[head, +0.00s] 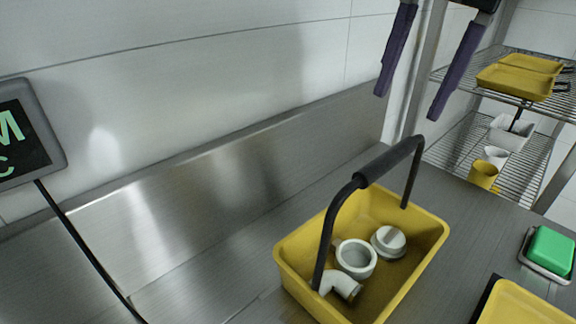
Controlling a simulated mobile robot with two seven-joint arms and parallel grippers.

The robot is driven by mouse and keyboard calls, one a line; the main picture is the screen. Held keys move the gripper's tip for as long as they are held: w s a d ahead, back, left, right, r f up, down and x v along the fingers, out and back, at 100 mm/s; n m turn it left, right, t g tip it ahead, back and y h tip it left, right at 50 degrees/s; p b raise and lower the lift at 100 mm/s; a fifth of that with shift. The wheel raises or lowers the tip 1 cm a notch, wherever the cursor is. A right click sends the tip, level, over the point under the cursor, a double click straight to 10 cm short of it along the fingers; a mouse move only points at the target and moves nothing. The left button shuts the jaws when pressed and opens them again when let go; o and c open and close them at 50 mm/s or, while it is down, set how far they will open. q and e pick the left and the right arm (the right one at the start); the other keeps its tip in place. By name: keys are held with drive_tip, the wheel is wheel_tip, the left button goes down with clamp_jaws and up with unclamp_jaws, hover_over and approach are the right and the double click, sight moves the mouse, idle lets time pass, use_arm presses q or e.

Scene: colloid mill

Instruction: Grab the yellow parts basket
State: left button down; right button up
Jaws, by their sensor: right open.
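The yellow parts basket (425,245) stands on the steel counter, right of the middle in the head view. Its black handle (388,163) is raised and arches over it. Inside lie white parts: a ring-shaped piece (356,258), a round cap (388,241) and an elbow fitting (341,285). My right gripper (410,106) is at the top, with its two purple fingers spread apart and nothing between them. In the picture it is above the handle and apart from it. My left gripper is not in view.
A wire shelf rack (470,150) at the right holds yellow trays (515,82), a white bin (511,134) and cups. A green block (551,250) lies on a dish at the right. A yellow tray (525,305) is at the lower right. A display (25,135) stands left. The counter left of the basket is clear.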

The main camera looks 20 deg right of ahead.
sight(391, 153)
drive_tip(key=shift+w+d+f, duration=0.1)
drive_tip(key=shift+w+f, duration=0.1)
drive_tip(key=shift+f, duration=0.25)
drive_tip(key=f, duration=0.1)
drive_tip(key=a+f, duration=0.1)
drive_tip(key=f, duration=0.1)
drive_tip(key=shift+s+f+p, duration=0.1)
drive_tip(key=shift+f+p, duration=0.1)
drive_tip(key=shift+p, duration=0.15)
wheel_tip(391, 153, down, 6)
drive_tip(key=shift+r+p, duration=0.15)
drive_tip(key=shift+p, duration=0.4)
drive_tip(key=c, duration=1)
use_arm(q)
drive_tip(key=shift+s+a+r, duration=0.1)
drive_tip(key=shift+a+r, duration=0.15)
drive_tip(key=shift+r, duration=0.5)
use_arm(e)
clamp_jaws()
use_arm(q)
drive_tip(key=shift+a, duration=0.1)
use_arm(e)
drive_tip(key=shift+r, duration=0.1)
